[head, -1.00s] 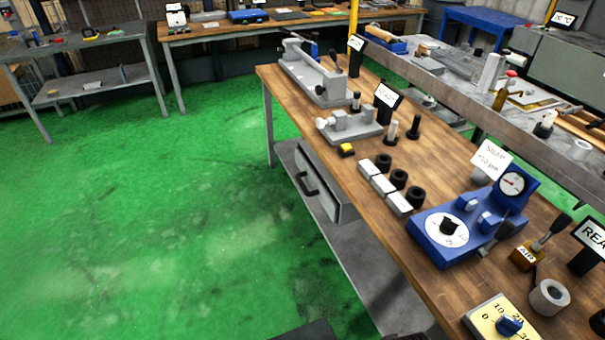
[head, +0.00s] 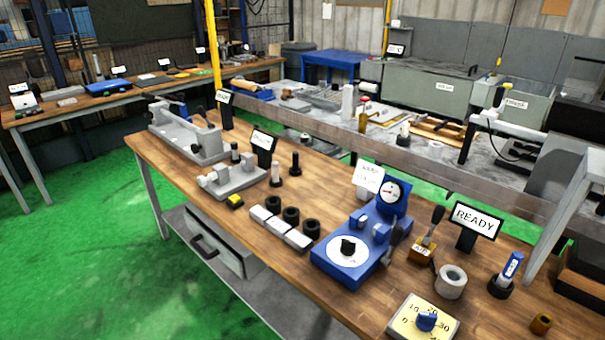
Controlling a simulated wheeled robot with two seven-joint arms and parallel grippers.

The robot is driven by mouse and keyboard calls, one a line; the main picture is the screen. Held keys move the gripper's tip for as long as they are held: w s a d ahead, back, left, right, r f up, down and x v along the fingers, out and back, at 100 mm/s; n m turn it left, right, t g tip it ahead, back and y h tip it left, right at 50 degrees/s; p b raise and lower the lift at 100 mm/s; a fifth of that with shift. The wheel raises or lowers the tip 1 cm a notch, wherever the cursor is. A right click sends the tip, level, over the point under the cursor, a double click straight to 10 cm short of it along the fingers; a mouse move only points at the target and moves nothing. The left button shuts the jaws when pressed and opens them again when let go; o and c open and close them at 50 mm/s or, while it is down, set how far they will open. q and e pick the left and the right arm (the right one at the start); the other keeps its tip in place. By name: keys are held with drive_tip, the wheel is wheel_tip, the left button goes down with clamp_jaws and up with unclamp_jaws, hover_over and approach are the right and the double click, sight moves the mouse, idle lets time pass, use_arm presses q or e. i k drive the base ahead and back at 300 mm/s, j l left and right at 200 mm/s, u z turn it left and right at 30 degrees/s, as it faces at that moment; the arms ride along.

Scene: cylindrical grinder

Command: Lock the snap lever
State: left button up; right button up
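A blue gauge fixture (head: 335,268) with a round dial (head: 391,194) stands on the wooden bench. A dark lever handle (head: 393,236) sticks up at its right side; whether it is locked I cannot tell. A round white plate with a black knob (head: 348,247) sits on the fixture's front. A white card with small, hard-to-read writing (head: 369,177) stands behind it. To its right a brown block marked AIR (head: 421,250) carries another upright dark-handled lever (head: 435,222). I cannot tell for sure which is the snap lever. Neither gripper is in view.
A READY sign (head: 477,219), a grey ring (head: 451,281), a blue-handled tool (head: 510,270) and a yellow dial plate (head: 408,318) crowd the bench right of the fixture. White blocks (head: 282,228) and black rings (head: 291,215) lie left. A grey machine bed (head: 450,185) runs behind.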

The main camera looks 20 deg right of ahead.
sight(397, 232)
drive_tip(key=z, duration=1.35)
